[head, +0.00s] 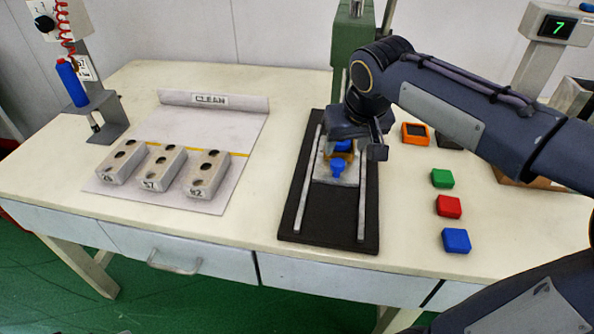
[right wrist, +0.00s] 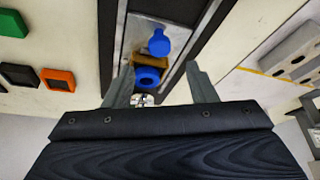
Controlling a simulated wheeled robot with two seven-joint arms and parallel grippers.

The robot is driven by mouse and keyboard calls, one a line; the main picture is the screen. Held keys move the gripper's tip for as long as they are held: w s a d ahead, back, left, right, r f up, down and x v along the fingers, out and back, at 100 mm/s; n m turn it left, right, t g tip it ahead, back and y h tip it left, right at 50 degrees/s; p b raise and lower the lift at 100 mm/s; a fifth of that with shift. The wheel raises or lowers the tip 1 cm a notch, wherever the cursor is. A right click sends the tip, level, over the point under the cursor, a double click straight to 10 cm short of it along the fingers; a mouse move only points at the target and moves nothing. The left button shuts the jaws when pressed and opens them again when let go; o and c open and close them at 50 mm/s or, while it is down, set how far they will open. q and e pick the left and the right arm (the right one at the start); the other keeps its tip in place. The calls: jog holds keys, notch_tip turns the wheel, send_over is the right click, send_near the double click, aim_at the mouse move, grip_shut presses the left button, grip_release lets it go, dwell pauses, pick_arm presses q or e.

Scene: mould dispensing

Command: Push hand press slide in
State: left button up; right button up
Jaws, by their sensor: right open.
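The hand press has a green column (head: 350,42) at the back and a black base (head: 330,228) with two metal rails. Its grey slide plate (head: 348,176) sits between the rails and carries a blue knob (head: 338,167) at its front and a blue round part behind it. In the right wrist view the blue knob (right wrist: 159,43) and a blue ring (right wrist: 148,78) with a brownish piece show ahead of the fingers. My right gripper (right wrist: 160,85) is open, its fingers either side of the slide's line, above the slide. I cannot tell whether it touches. My left gripper is not seen.
Three grey moulds (head: 157,168) stand on a mat by the CLEAN sign (head: 210,99) at left. Green, red and blue blocks (head: 456,240) and an orange-framed block (head: 415,133) lie right of the press. A scale display (head: 556,27) stands at back right. The front table middle is clear.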

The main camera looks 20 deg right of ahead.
aim_at(338, 162)
jog(key=b+x, duration=0.1)
jog(key=x, duration=0.6)
jog(key=shift+w+d+f+b, duration=0.1)
jog(key=shift+w+f+b, duration=0.1)
jog(key=shift+f+b, duration=0.15)
jog(key=shift+r, duration=0.1)
jog(key=shift+c, duration=0.3)
grip_shut()
